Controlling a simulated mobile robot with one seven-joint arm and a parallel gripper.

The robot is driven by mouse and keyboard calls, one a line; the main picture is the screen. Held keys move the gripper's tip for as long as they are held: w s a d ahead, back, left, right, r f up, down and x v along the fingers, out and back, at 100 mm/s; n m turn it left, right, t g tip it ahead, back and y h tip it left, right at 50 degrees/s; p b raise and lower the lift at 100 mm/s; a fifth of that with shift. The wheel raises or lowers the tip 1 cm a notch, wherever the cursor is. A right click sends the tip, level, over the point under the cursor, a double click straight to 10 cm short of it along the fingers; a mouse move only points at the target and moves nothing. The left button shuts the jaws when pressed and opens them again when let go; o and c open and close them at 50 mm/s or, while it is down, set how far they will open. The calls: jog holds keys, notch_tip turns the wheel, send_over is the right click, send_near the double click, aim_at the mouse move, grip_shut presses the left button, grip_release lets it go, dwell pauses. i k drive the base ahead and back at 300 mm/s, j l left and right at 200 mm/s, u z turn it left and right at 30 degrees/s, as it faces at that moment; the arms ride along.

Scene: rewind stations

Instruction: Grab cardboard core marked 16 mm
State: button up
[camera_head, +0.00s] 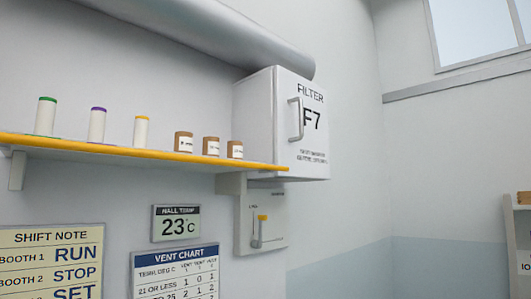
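Three short brown cardboard cores stand upright in a row near the right end of the wall shelf (80,146): a left one (183,135), a middle one (211,139) and a right one (235,144). Each has a white label facing me. The print is too small to read, so I cannot tell which core is marked 16 mm. The left core looks largest and the right one smallest. My gripper is not in view.
Three white rolls with green (46,117), purple (97,125) and yellow (141,132) ends stand left on the shelf. A white filter cabinet (270,130) adjoins the shelf's right end, under a grey duct (220,35). A lever box (276,228) hangs below. A rack (512,235) shows far right.

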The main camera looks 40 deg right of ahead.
aim_at(211, 145)
jog(key=l, duration=0.4)
jog(key=i+l+z, duration=0.15)
jog(key=l, duration=0.25)
jog(key=i+l, duration=0.1)
jog(key=l, duration=0.3)
